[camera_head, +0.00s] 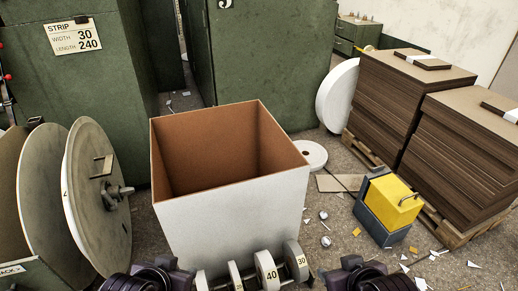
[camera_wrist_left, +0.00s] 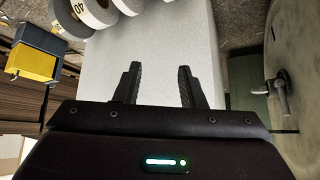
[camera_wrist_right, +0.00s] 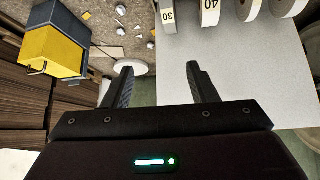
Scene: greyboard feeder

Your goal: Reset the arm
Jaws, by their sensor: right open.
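My left gripper (camera_wrist_left: 158,80) has its two fingers apart and nothing between them in the left wrist view. My right gripper (camera_wrist_right: 160,80) is likewise open and empty in the right wrist view. In the head view only dark wrist parts of both arms show at the bottom edge, left and right of the rolls; the fingers cannot be made out there. A large open white box (camera_head: 230,215) with a brown, empty-looking inside stands in front of me. Its pale surface lies behind the fingers in both wrist views.
Several numbered rolls (camera_head: 268,272) sit at the box's near side. A large reel (camera_head: 95,200) stands at the left. A yellow and grey bin (camera_head: 390,205) stands on the littered floor at right, before stacked boards (camera_head: 400,100). Green cabinets (camera_head: 260,60) stand behind.

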